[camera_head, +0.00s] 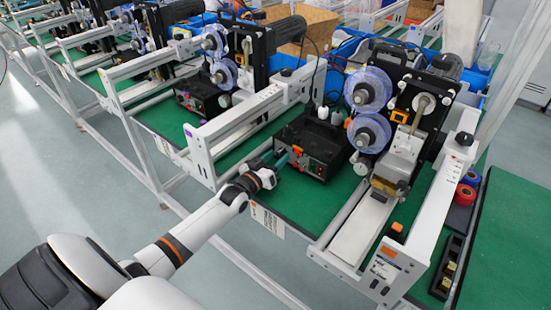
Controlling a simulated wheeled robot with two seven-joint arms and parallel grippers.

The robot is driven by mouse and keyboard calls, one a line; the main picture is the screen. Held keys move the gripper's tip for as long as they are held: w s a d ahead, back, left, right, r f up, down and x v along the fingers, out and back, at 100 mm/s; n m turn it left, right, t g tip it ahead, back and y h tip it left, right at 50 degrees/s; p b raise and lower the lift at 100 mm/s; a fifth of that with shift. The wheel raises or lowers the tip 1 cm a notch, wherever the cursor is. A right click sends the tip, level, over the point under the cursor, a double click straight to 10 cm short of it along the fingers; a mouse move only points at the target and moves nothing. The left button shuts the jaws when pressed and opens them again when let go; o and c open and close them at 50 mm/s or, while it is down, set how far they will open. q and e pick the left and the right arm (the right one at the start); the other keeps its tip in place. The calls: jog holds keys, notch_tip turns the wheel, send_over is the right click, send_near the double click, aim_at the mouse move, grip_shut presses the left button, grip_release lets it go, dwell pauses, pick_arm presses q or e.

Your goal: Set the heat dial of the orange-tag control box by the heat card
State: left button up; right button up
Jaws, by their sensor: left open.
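A black control box (318,140) stands on the green bench top in the middle of the view. Its front panel carries small knobs and a small orange patch that may be its tag; the dial setting is too small to read. My left gripper (283,160) is open at the left part of this front panel, with its teal fingertips close to it. I cannot tell whether they touch the panel, and the gripper hides part of it. A white card (267,220) with small print hangs at the bench's front edge; I cannot tell whether it is the heat card. My right gripper is not in view.
A second black box (203,95) stands farther left. White rail frames (240,118) flank the control box. Right of it is a coder machine with clear blue reels (368,132). Red and blue rolls (465,193) lie at right. Bare green bench top (335,195) shows in front of the box.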

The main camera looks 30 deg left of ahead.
pick_arm(q)
jog(key=shift+c, duration=0.5)
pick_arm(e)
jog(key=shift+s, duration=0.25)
pick_arm(q)
jog(key=c, duration=0.9)
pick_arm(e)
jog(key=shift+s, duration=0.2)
pick_arm(q)
jog(key=shift+m, duration=2.9)
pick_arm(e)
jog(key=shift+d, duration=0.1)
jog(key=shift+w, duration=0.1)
pick_arm(q)
jog(key=o, duration=1)
